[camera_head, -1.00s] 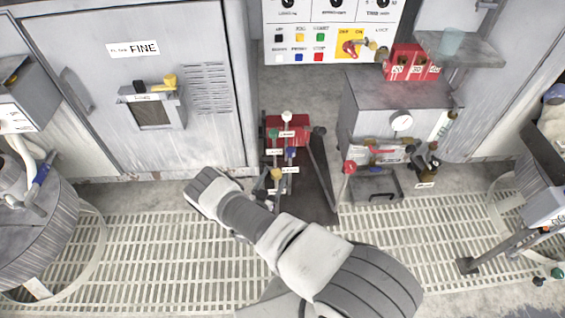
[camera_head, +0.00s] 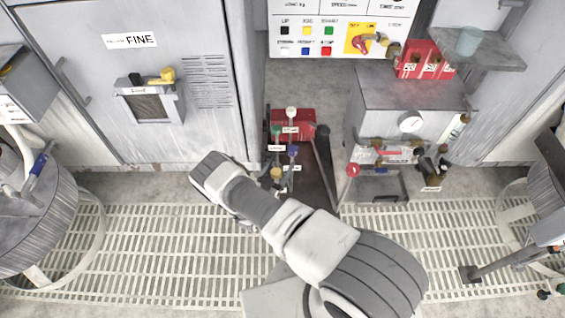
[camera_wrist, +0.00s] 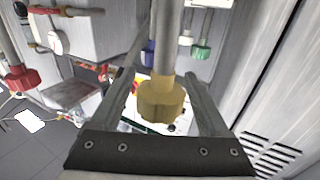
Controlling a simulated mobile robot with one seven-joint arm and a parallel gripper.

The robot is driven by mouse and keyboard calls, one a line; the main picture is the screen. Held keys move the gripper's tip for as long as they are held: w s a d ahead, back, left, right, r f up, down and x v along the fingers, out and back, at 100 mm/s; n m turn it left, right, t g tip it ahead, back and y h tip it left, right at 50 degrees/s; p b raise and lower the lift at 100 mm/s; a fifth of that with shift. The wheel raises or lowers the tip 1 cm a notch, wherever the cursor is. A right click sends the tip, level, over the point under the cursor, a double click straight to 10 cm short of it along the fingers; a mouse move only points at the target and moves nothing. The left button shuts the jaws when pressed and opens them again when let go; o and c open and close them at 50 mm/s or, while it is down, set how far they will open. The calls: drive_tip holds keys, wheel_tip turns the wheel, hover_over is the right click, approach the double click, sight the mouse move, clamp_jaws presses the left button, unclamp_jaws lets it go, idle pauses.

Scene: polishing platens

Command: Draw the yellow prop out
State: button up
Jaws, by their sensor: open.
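The yellow prop is a grey rod with a ribbed yellow knob (camera_wrist: 162,100) at its near end. In the wrist view the knob lies between the two fingers of my gripper (camera_wrist: 160,76), which are apart, with a gap on each side. In the head view the yellow knob (camera_head: 277,173) shows low in the rack, just right of my forearm. My gripper is mostly hidden there behind my arm. The far end of the rod is out of sight.
White (camera_head: 291,112), green (camera_head: 304,131) and blue (camera_head: 293,150) knobs stand close by at the red block (camera_head: 305,123). A red knob (camera_head: 352,170) is to the right.

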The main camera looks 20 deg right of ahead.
idle(0.3)
clamp_jaws()
idle(0.3)
idle(1.0)
